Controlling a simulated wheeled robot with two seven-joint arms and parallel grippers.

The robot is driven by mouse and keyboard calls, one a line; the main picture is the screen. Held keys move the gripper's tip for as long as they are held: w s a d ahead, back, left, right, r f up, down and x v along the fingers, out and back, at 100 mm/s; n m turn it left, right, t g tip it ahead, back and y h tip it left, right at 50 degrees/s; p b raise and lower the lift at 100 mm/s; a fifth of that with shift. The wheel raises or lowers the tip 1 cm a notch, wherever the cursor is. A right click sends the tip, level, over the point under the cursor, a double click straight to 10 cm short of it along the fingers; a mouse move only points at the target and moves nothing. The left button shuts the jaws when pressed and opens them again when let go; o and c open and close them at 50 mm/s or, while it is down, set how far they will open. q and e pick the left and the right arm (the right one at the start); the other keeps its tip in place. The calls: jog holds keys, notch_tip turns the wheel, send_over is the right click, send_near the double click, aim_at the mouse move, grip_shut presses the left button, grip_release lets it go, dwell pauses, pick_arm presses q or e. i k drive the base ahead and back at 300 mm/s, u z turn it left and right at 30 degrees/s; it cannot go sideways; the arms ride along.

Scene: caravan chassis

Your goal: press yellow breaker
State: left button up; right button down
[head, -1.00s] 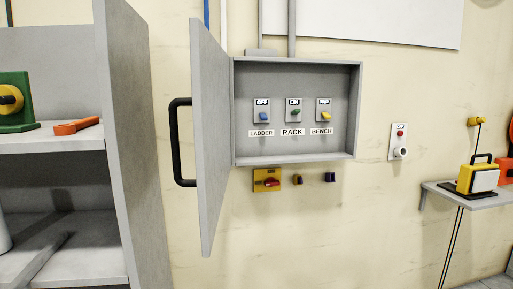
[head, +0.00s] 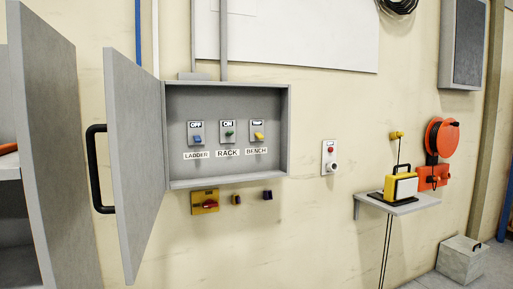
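The yellow breaker (head: 259,136) is the rightmost of three switches inside the open grey wall box (head: 288,130). A small sign sits above it, which seems to read "TRIP", and the label BENCH (head: 256,151) is below it. The blue breaker (head: 197,139), labelled LADDER under an OFF sign, is at the left. The green breaker (head: 229,134), labelled RACK under an ON sign, is in the middle. The box door (head: 135,150) stands open to the left with its black handle (head: 97,168). Neither of my grippers is in view.
Below the box are a yellow switch plate with a red knob (head: 205,202) and two small dark-and-yellow fittings. A white control plate (head: 329,158) is on the wall to the right. A shelf (head: 400,204) holds a yellow lamp (head: 402,187). A grey cabinet (head: 60,150) stands at the left.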

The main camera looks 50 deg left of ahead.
aim_at(258, 135)
jog(key=z, duration=0.6)
jog(key=k, duration=1.2)
jog(key=u, duration=2.4)
jog(key=k, duration=0.9)
jog(key=z, duration=1.4)
jog(key=i, duration=0.95)
jog(key=u, duration=0.7)
jog(key=i, duration=0.85)
jog(key=u, duration=0.95)
